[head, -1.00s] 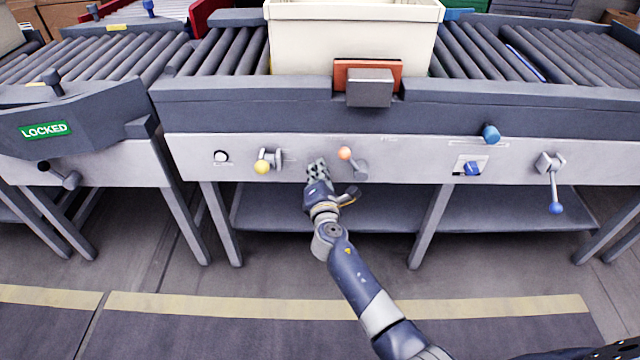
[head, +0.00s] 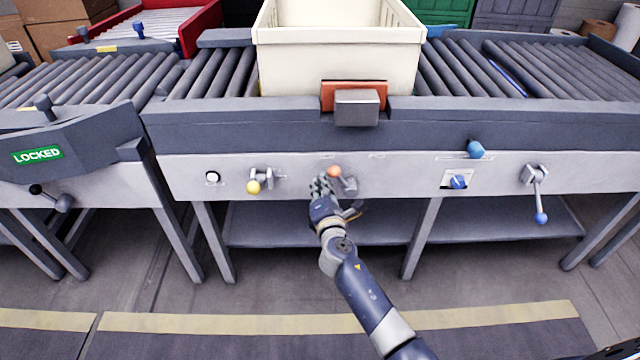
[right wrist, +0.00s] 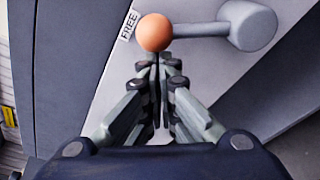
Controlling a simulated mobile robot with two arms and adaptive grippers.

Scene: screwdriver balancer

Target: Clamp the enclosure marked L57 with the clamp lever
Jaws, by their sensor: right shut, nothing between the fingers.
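A cream open bin (head: 340,65) stands on the roller conveyor; no L57 mark is legible on it. An orange-red pad with a grey block (head: 356,107) is at its front. Below, on the light front panel, a lever with an orange knob (head: 334,172) points up-left from its grey pivot. In the right wrist view the orange knob (right wrist: 155,32) is beside the word FREE. My right gripper (head: 321,184) is shut and empty, just below and left of the knob. In the wrist view its fingertips (right wrist: 155,60) are right at the knob; contact is unclear. My left gripper is out of view.
The same panel holds a white button (head: 212,177), a yellow-knobbed lever (head: 253,187), a blue rotary switch (head: 458,181) and a blue-knobbed lever (head: 540,217). A green LOCKED sign (head: 38,155) is on the left station. A lower shelf (head: 490,225) lies under the panel.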

